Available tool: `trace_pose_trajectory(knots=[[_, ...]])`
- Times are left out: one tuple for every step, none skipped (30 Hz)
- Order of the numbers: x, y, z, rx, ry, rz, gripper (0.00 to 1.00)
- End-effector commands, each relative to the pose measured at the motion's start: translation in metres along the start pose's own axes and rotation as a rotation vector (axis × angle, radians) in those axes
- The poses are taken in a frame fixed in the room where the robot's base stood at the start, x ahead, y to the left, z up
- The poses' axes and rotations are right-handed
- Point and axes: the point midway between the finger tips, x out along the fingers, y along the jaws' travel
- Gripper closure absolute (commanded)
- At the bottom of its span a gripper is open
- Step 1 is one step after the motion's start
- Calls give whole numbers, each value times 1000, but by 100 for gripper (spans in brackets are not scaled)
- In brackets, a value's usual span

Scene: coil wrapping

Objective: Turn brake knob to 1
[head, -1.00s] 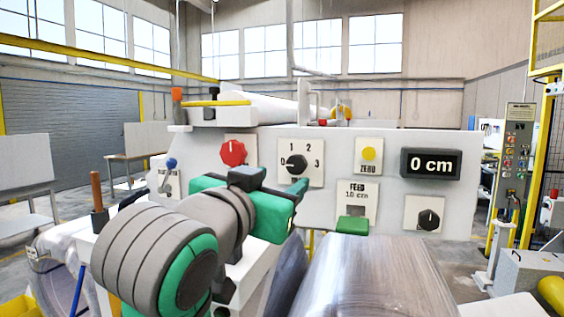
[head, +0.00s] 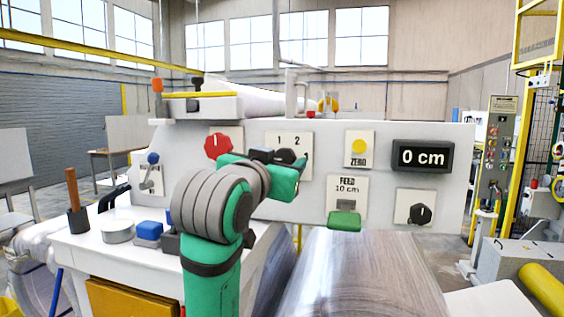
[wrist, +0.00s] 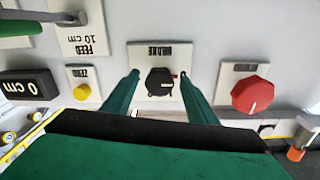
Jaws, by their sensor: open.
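The black brake knob (wrist: 160,82) sits on a white plate (wrist: 136,52) labelled BRAKE, which appears upside down in the wrist view. My gripper (wrist: 159,76) is open, its two green fingers on either side of the knob with a gap on each side. In the head view the brake plate (head: 281,139) shows the numbers 1 and 2; my gripper (head: 297,163) and wrist cover its lower part. The black knob (head: 286,156) is partly hidden there. I cannot tell which number its pointer faces.
A red knob (head: 217,146) is beside the brake plate, and a yellow ZERO button (head: 359,146) is on its other side. A display (head: 422,156) reads 0 cm. A green FEED lever (head: 344,220) and another black knob (head: 419,213) are lower right. A shiny roll (head: 365,275) lies below.

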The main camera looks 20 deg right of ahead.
Motion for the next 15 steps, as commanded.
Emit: trace_pose_trajectory(knots=[[2,0,0,-1,0,0,47],[3,0,0,0,0,0,47],[3,0,0,0,0,0,47],[3,0,0,0,0,-1,47],[3,-1,0,0,0,-1,47],[3,-1,0,0,0,-2,47],[3,-2,0,0,0,-2,47],[3,-2,0,0,0,-2,47],[3,-1,0,0,0,-2,47],[3,-1,0,0,0,-1,50],[4,0,0,0,0,0,57],[4,1,0,0,0,1,67],[4,1,0,0,0,2,74],[4,2,0,0,0,2,81],[4,2,0,0,1,3,89]])
